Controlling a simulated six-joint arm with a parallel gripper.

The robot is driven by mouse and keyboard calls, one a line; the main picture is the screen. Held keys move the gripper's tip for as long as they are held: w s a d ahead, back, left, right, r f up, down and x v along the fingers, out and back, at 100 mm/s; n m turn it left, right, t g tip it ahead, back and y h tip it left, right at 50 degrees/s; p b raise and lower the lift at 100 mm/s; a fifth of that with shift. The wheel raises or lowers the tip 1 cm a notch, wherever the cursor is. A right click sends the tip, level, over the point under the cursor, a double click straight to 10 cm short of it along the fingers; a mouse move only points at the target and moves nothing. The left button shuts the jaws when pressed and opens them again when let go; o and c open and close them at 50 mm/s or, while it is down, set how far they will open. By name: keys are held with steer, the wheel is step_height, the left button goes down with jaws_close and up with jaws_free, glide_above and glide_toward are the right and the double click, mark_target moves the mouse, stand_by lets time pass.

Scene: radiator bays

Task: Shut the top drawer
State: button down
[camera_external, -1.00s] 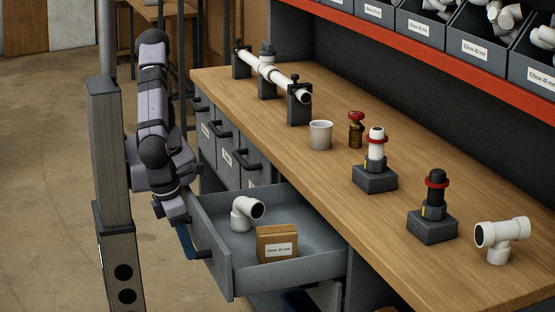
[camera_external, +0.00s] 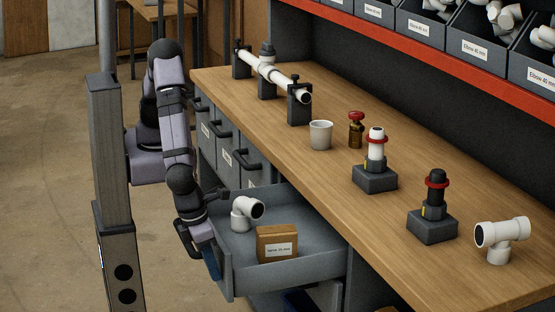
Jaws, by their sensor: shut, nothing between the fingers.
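The grey top drawer (camera_external: 290,275) is pulled out from under the bench in the external view. A white pipe elbow (camera_external: 241,213) and a small labelled cardboard box (camera_external: 277,244) sit in it. My gripper (camera_external: 194,250) is shut and empty, pointing down at the outer side of the drawer front, close to the handle. I cannot tell whether it touches the drawer.
The wooden bench (camera_external: 345,180) carries a clamped white pipe, a cup (camera_external: 320,134), a brown bottle (camera_external: 356,130), two fitting stands and a white tee (camera_external: 501,238). Closed drawers (camera_external: 225,150) lie left of the open one. Another compartment below is partly open. Floor in front is clear.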

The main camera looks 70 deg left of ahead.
steer(key=shift+w, duration=0.1)
steer(key=w+p, duration=0.6)
steer(key=w, duration=2.3)
steer(key=shift+w, duration=0.55)
steer(key=shift+w+r, duration=0.1)
steer(key=s+p, duration=0.1)
steer(key=s, duration=0.3)
steer(key=shift+s, duration=0.4)
steer(key=b+v, duration=0.2)
steer(key=v, duration=0.7)
steer(key=shift+r, duration=0.4)
steer(key=shift+s, duration=0.1)
